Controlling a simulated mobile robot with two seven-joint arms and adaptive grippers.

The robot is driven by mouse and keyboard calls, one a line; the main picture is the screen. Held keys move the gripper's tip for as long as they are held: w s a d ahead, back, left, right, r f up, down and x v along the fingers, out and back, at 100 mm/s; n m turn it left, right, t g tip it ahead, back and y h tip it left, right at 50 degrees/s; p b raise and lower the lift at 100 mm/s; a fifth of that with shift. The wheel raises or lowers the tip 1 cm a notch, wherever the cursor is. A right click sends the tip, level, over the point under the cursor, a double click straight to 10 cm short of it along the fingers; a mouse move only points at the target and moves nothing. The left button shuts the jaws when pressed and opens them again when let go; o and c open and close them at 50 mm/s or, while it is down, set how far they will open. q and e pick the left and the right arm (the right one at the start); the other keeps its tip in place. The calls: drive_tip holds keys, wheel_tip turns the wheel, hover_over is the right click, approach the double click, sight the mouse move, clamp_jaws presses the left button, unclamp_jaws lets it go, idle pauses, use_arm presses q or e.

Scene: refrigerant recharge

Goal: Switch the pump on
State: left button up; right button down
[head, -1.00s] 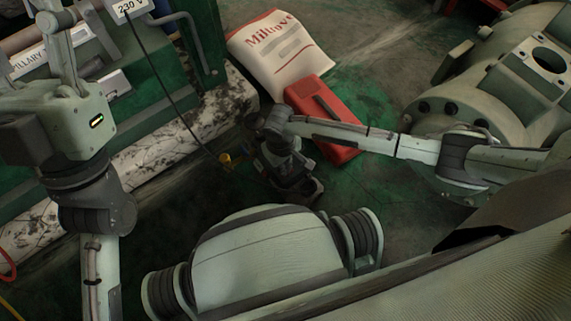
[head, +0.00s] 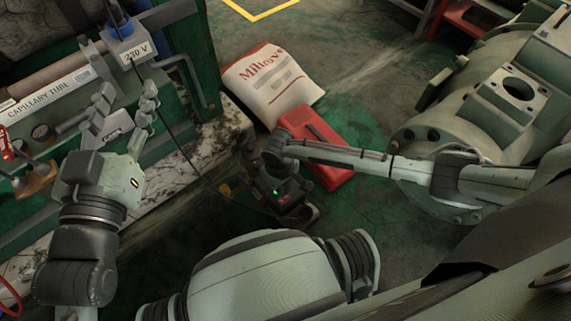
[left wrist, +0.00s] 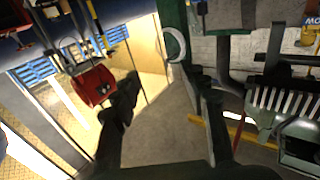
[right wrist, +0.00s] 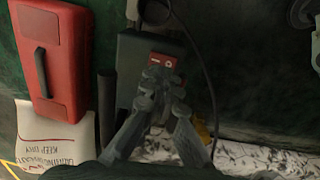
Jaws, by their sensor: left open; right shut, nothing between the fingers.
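The pump (right wrist: 137,66) is a dark box on the floor with a red switch plate (right wrist: 165,60) in the right wrist view. My right gripper (right wrist: 160,84) is shut and empty, its fingertips at the plate's lower edge; I cannot tell whether they touch it.
A red case (head: 322,150) and a white printed bag (head: 270,82) lie on the floor behind the pump. A black cable (head: 172,125) runs down from a 230 V box (head: 130,42) on the bench. A large grey-green machine (head: 490,90) stands at the right.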

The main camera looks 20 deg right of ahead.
wheel_tip(320, 180, up, 5)
drive_tip(key=p, duration=0.1)
use_arm(q)
drive_tip(key=s+a+f+g+y+p, duration=0.1)
drive_tip(key=s+a+f+g+y, duration=0.1)
drive_tip(key=f, duration=0.4)
drive_tip(key=s+a+f+g+y, duration=0.2)
drive_tip(key=a+f+g, duration=0.3)
drive_tip(key=a+f, duration=0.2)
drive_tip(key=shift+s+a+f+n+g+y+p, duration=0.2)
drive_tip(key=shift+f+n+g+y+p, duration=0.1)
drive_tip(key=shift+n+y+p, duration=0.1)
use_arm(e)
wheel_tip(320, 180, up, 5)
hover_over(285, 198)
drive_tip(key=shift+w+d, duration=0.2)
drive_tip(key=shift+d, duration=0.15)
